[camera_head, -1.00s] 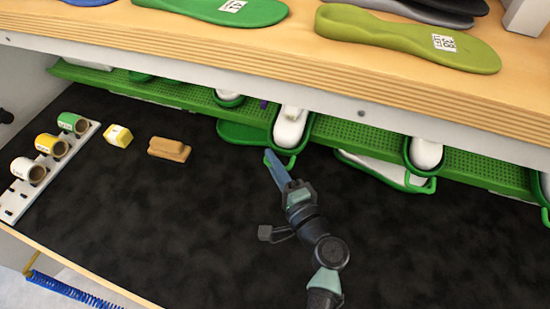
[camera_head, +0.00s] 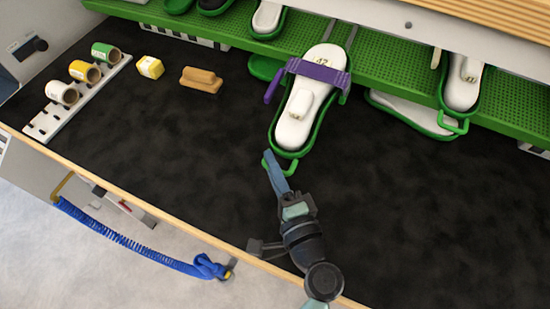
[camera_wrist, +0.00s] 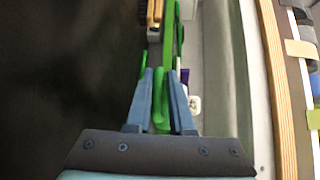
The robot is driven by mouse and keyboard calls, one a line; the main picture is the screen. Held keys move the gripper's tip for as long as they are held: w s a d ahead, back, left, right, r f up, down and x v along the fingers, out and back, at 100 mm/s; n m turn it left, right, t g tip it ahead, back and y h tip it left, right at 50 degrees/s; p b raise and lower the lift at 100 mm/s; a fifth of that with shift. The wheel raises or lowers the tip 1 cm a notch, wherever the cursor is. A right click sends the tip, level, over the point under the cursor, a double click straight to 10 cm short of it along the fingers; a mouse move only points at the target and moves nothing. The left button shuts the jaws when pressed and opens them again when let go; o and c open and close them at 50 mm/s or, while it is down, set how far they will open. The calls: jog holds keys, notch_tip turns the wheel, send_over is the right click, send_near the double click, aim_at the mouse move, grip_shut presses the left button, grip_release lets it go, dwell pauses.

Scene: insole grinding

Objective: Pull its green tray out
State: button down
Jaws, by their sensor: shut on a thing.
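The green tray (camera_head: 291,150) holds a white foot-shaped last (camera_head: 303,105) with a purple strap (camera_head: 318,71) across it. It sticks well out from the green perforated shelf (camera_head: 400,78) over the black work surface. My gripper (camera_head: 276,172) is at the tray's near end, with its fingers on the green handle loop (camera_head: 270,163). In the wrist view my gripper (camera_wrist: 161,100) is shut on the green handle (camera_wrist: 160,110), which stands between the two blue fingers.
Another green tray with a white last (camera_head: 460,85) sits to the right. A tan brush (camera_head: 200,80), a yellow block (camera_head: 150,67) and a white rack (camera_head: 75,100) with several rolls are at the left. The black surface (camera_head: 180,150) between is clear.

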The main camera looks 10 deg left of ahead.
jog(key=shift+s+d+f, duration=0.1)
jog(key=shift+f, duration=0.35)
jog(key=c, duration=0.9)
grip_release()
jog(key=shift+r, duration=0.15)
jog(key=b+v, duration=0.3)
jog(key=v, duration=0.9)
jog(key=shift+s+d, duration=0.2)
jog(key=shift+s, duration=0.15)
jog(key=shift+w+r, duration=0.1)
